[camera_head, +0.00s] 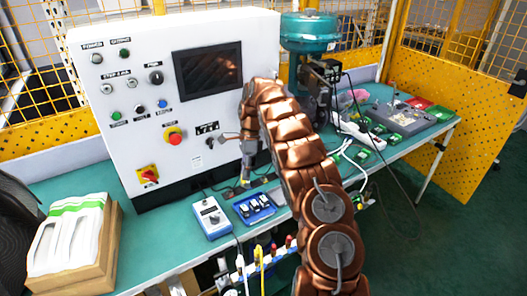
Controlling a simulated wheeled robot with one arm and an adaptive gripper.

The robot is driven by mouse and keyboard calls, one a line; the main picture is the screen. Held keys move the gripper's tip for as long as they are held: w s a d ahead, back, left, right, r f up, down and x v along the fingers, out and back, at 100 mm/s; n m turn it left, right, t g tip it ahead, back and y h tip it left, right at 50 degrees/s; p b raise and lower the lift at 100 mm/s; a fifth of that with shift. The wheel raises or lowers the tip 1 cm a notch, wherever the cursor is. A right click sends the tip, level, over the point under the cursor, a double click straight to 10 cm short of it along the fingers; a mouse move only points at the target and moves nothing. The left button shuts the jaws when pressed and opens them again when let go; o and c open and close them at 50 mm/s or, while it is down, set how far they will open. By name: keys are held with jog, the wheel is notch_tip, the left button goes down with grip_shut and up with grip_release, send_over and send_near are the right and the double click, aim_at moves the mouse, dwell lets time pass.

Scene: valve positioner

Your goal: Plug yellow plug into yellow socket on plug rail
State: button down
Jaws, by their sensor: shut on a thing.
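My copper-coloured arm reaches up from the bottom right and bends down, so my gripper (246,176) points down in front of the white control cabinet. It is shut on a small yellow piece, which looks like the yellow plug (245,184), just above the green bench top. The fingers are small in view and hide part of it. A rail (268,261) with yellow and dark red pieces and hanging cables runs along the bench's front edge, lower in the picture and apart from my gripper. I cannot make out the yellow socket clearly.
The white control cabinet (110,130) stands close behind my gripper. A blue-white handheld box (211,217) and a blue tray (255,208) lie on the bench before it. A wooden box (75,250) stands left. Cables and green boards crowd the right side.

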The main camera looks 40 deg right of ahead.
jog(key=w+d+r+n+t+h+b, duration=0.1)
jog(key=w+d+n+h, duration=0.1)
jog(key=d, duration=0.3)
jog(key=w+d+r+n+t+h+b, duration=0.1)
jog(key=w+d+r+n+t+h, duration=0.1)
jog(key=d, duration=0.4)
jog(key=shift+a+f+b, duration=0.15)
jog(key=shift+f+b, duration=0.55)
jog(key=shift+f, duration=1.05)
jog(key=shift+a+f+b, duration=0.15)
jog(key=shift+f+b, duration=0.55)
jog(key=shift+f, duration=1.5)
jog(key=shift+d+f+b, duration=0.1)
jog(key=shift+f+b, duration=0.5)
jog(key=shift+b, duration=0.2)
dwell(0.4)
jog(key=c, duration=1.3)
grip_release()
jog(key=o, duration=0.7)
jog(key=shift+c, duration=0.2)
jog(key=shift+r, duration=0.15)
